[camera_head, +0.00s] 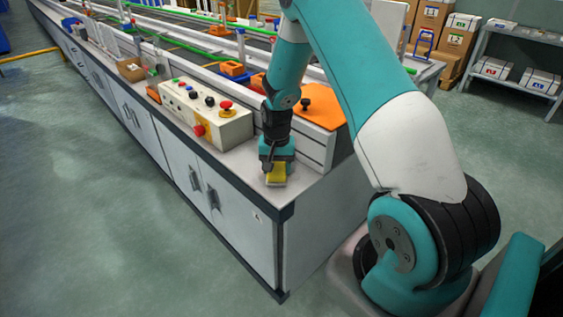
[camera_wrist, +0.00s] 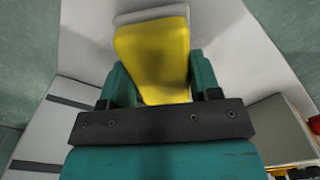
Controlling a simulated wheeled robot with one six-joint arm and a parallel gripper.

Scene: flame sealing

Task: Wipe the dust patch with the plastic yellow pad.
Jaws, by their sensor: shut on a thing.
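The yellow pad (camera_head: 276,174) is at the near end of the workbench top, close to its front corner. My gripper (camera_head: 277,163) points down and is shut on the pad. In the wrist view the yellow pad (camera_wrist: 155,58) sits between the two teal fingers (camera_wrist: 155,82), with a pale layer along its far edge. The pad is at or just above the bench surface; I cannot tell if it touches. I cannot make out the dust patch in either view.
A control box (camera_head: 205,112) with buttons and a red stop knob stands left of my gripper on the bench (camera_head: 238,165). An orange plate (camera_head: 312,107) with a black knob lies behind. The bench's front edge is close by. Shelves with boxes (camera_head: 515,70) stand at the right.

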